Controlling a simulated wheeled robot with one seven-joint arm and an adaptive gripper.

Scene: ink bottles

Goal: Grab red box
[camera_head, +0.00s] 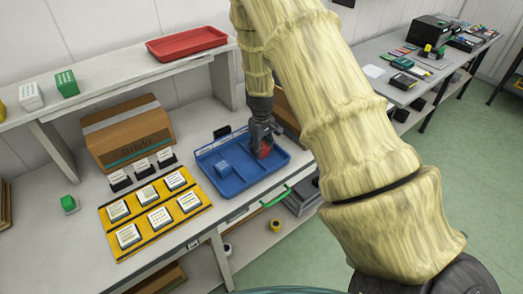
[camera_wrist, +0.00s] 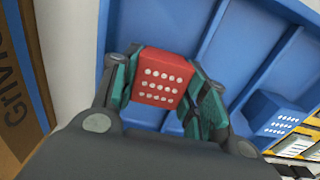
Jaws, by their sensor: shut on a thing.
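The red box (camera_wrist: 160,77) has rows of white dots on its face. It sits between the two fingers of my gripper (camera_wrist: 162,95) in the wrist view, with a finger against each side. In the head view my gripper (camera_head: 263,143) points down over the right part of the blue tray (camera_head: 279,172), shut on the red box (camera_head: 265,150), which is partly hidden by the fingers. I cannot tell whether the box touches the tray floor.
A blue box (camera_head: 224,169) stands in a left compartment of the tray. A yellow rack (camera_head: 128,222) with several white labelled blocks lies to the left. A cardboard box (camera_head: 128,135) stands behind it. A red tray (camera_head: 187,43) rests on the shelf above.

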